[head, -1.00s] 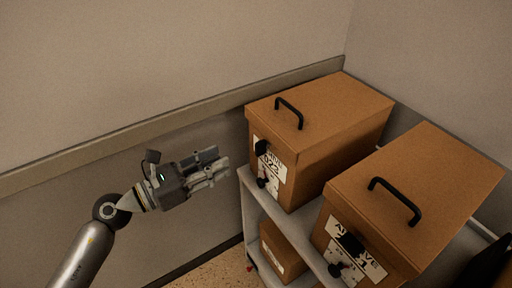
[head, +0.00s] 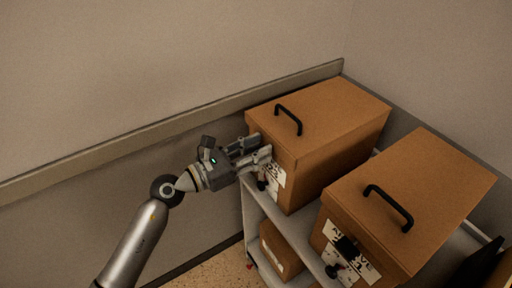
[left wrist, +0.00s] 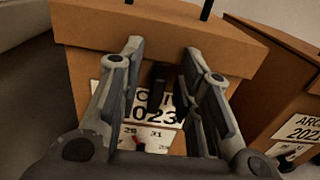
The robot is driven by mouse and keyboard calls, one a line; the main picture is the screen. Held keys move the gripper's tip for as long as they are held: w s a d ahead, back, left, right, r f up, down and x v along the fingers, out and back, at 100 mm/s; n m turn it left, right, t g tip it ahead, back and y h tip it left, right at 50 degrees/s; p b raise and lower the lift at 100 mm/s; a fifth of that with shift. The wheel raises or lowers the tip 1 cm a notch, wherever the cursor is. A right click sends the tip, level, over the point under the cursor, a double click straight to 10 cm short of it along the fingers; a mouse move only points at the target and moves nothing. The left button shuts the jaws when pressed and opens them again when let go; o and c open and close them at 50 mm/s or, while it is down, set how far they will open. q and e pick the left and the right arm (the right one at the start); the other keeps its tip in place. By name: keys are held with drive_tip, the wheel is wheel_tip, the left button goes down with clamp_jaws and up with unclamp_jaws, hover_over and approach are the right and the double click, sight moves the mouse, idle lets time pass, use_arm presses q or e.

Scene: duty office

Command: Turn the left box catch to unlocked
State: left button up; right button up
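The left box (head: 322,128) is a brown archive box with a black top handle and a white label on its front. It stands on a shelf unit. In the left wrist view its black catch (left wrist: 157,88) stands upright over the label (left wrist: 165,106). My left gripper (head: 259,147) is at the front of this box with its fingers spread. In the left wrist view the gripper (left wrist: 163,52) has one finger on each side of the catch, with gaps visible. In the head view the gripper hides the catch. My right gripper is not in view.
A second brown box (head: 415,190) with its own black catch (head: 346,246) stands to the right. The shelf unit (head: 258,196) holds another box (head: 281,250) lower down. A wall with a rail (head: 150,131) runs behind my left arm.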

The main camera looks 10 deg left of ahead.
use_arm(q)
drive_tip(key=shift+c, duration=0.5)
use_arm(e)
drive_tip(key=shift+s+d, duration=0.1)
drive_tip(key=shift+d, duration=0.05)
use_arm(q)
clamp_jaws()
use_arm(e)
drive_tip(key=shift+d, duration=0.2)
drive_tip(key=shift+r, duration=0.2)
use_arm(q)
drive_tip(key=n+p, duration=0.3)
drive_tip(key=n, duration=0.2)
drive_tip(key=w+a+f+n+p, duration=0.1)
drive_tip(key=n+p, duration=0.3)
drive_tip(key=n, duration=0.2)
drive_tip(key=n+p, duration=0.3)
drive_tip(key=n, duration=0.2)
drive_tip(key=shift+w+a+f+n+p, duration=0.15)
drive_tip(key=shift+a+f+n+p, duration=0.05)
drive_tip(key=shift+f+n+p, duration=0.2)
drive_tip(key=shift+f+n, duration=0.1)
drive_tip(key=shift+n, duration=0.5)
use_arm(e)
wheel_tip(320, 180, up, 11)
